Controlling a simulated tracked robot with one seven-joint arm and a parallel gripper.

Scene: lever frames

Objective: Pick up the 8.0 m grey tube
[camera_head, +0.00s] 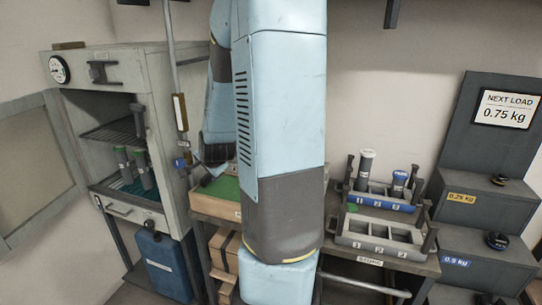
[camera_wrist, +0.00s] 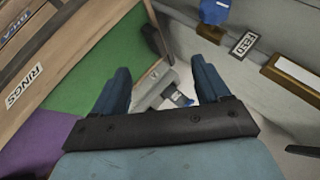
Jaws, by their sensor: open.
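Several grey tubes show in the head view, but their markings are too small to tell which is the 8.0 m one. A grey tube with a pale cap (camera_head: 366,167) stands upright in the blue rack, beside a blue-capped one (camera_head: 398,183). More tubes (camera_head: 122,160) stand in the open cabinet, some with green tops. My gripper (camera_wrist: 163,83) is open in the wrist view, its two blue fingers apart. A pale grey piece with a dark blue part (camera_wrist: 181,98) shows beyond and between the fingers, apparently not held.
The blue rack (camera_head: 381,203) and a grey rack (camera_head: 376,247) stand on the bench at right. The cabinet (camera_head: 100,78) stands at left. A sign stand (camera_head: 489,135) reads 0.75 kg. A box labelled RINGS (camera_wrist: 40,62) and a green surface (camera_wrist: 80,85) are near the gripper.

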